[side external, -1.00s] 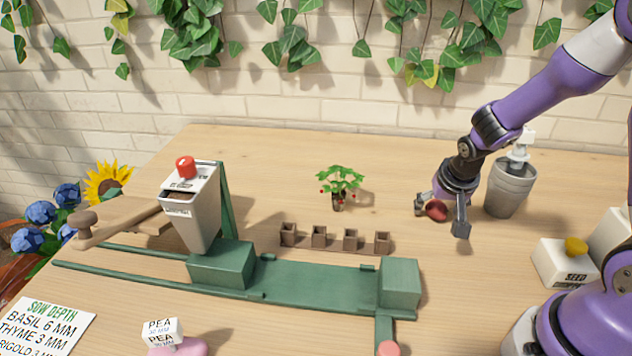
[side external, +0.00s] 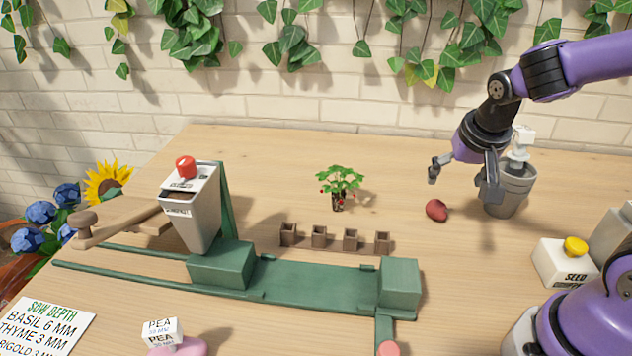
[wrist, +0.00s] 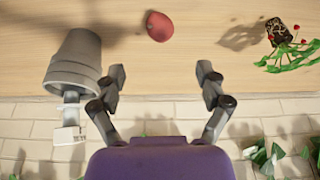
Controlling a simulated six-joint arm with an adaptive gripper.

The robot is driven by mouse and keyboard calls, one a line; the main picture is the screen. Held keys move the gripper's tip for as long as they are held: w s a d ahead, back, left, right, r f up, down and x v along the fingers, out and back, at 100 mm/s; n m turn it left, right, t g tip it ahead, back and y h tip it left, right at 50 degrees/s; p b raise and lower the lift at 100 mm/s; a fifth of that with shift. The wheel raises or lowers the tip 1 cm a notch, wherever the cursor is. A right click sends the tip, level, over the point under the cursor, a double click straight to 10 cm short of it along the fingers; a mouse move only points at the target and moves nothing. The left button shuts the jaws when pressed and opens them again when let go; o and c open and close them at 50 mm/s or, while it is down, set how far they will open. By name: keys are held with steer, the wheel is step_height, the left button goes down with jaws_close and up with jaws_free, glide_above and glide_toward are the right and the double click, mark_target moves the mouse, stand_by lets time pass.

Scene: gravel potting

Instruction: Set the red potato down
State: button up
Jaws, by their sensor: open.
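The red potato (side external: 437,210) lies on the wooden table, between the small potted plant and the grey bucket. It also shows in the wrist view (wrist: 159,26), at the top, beyond my fingertips. My gripper (side external: 462,178) is open and empty, raised above and behind the potato, with its fingers spread apart. In the wrist view my two fingers (wrist: 160,73) are wide apart with nothing between them. Nothing touches the potato but the table.
The grey bucket (side external: 508,190) with a white-topped item stands close beside my right finger. A small plant (side external: 339,184) with red fruit stands left of the potato. Several brown pots (side external: 335,239) and a green seeder rail (side external: 318,287) lie in front. A seed box (side external: 566,265) sits at right.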

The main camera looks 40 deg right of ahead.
steer(key=s+a+r+n+t+y, duration=0.2)
steer(key=s+a+r+n, duration=0.3)
steer(key=a+n, duration=0.3)
steer(key=shift+s+a+r+y, duration=0.4)
steer(key=shift+r+y, duration=0.2)
steer(key=shift+r, duration=0.2)
stand_by(0.4)
